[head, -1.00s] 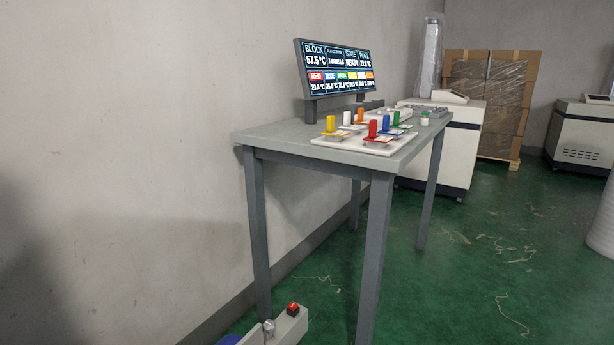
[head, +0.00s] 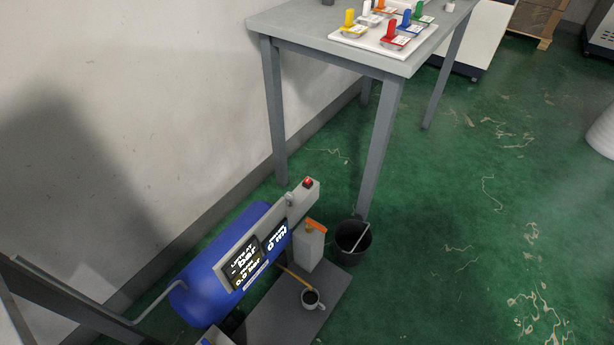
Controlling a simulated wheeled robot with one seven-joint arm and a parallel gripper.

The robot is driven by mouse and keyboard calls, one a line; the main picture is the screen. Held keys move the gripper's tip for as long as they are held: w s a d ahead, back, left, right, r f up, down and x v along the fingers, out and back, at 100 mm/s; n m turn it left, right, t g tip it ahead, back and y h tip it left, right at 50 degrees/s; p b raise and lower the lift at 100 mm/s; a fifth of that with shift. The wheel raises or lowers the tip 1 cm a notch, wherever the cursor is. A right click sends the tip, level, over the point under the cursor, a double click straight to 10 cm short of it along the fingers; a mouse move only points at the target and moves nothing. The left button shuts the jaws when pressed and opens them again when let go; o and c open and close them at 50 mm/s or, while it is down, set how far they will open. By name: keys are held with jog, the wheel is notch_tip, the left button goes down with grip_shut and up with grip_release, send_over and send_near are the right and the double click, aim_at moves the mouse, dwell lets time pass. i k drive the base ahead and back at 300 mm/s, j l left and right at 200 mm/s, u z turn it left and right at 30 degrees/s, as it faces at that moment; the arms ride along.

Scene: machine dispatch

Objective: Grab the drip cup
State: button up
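The drip cup (head: 311,300) is a small white cup with a handle and dark contents. It stands upright on a grey plate (head: 327,284) low near the floor. A thin yellowish-brown tube (head: 292,274) runs from the blue tank machine (head: 232,260) down towards the cup; I cannot tell whether it touches the rim. My gripper is not in view.
A black bucket (head: 352,242) with a light rod in it stands just behind the plate. A white block with an orange handle (head: 313,232) rises beside the cup. A grey table (head: 290,22) with coloured-handled pieces stands behind. Green floor (head: 450,260) is open to the right.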

aim_at(310, 299)
jog(key=k+j+u, duration=0.2)
jog(key=k+u, duration=0.15)
jog(key=i+l+u, duration=0.3)
jog(key=i+l, duration=0.15)
jog(key=i+l+u, duration=0.3)
jog(key=l+u, duration=0.15)
jog(key=l, duration=0.2)
jog(key=i+l+u, duration=0.2)
jog(key=l+u, duration=0.3)
jog(key=l, duration=0.2)
jog(key=l+u, duration=0.45)
jog(key=l, duration=0.25)
jog(key=l+u, duration=0.5)
jog(key=l, duration=0.3)
jog(key=k+l, duration=0.1)
jog(key=l, duration=0.5)
jog(key=k+u, duration=0.05)
